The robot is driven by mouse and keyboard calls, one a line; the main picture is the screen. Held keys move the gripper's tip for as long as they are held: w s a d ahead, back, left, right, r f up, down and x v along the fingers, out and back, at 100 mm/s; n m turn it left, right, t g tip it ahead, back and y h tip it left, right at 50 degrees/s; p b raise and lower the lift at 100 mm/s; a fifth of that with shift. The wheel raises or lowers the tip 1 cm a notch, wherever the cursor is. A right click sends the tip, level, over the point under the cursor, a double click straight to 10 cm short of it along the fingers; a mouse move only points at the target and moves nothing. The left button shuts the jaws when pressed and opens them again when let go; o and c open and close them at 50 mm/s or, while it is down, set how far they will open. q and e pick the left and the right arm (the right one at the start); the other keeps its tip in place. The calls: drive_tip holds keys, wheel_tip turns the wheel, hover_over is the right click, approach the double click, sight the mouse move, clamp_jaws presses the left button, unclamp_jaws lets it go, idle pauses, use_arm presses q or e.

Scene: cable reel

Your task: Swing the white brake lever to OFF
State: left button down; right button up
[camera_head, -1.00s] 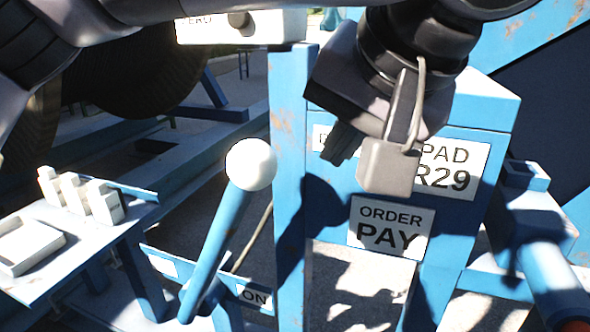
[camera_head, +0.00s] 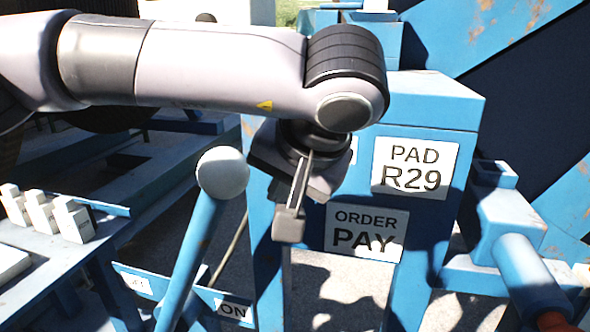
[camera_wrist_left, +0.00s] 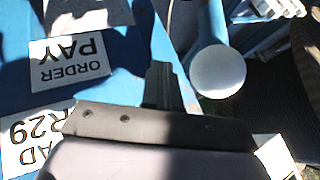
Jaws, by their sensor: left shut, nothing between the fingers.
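The brake lever has a white ball knob (camera_head: 222,172) on a slanted blue shaft (camera_head: 190,255). Its lower end runs down beside a blue plate with an ON label (camera_head: 233,309) on the right and a partly hidden label (camera_head: 137,284) on the left, too small to read. My left gripper (camera_head: 277,192) points down to the right of the knob, shut and empty, apart from it. In the left wrist view the shut fingers (camera_wrist_left: 164,85) sit left of the round knob (camera_wrist_left: 217,71), with a gap between. My right gripper is not seen.
A blue post and cabinet carry a PAD R29 sign (camera_head: 415,167) and an ORDER PAY sign (camera_head: 366,232) behind and right of my gripper. A blue table (camera_head: 40,260) with white blocks stands at left. A blue cylinder (camera_head: 530,275) juts out at right.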

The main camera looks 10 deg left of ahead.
use_arm(q)
drive_tip(key=shift+w+a+r, duration=0.1)
drive_tip(key=shift+a+r, duration=0.1)
drive_tip(key=shift+a, duration=0.35)
drive_tip(key=shift+w+a+r, duration=0.1)
drive_tip(key=shift+a+r, duration=0.1)
drive_tip(key=shift+a, duration=0.4)
drive_tip(key=shift+w+a+r, duration=0.1)
drive_tip(key=shift+a+r, duration=0.1)
drive_tip(key=shift+a, duration=0.35)
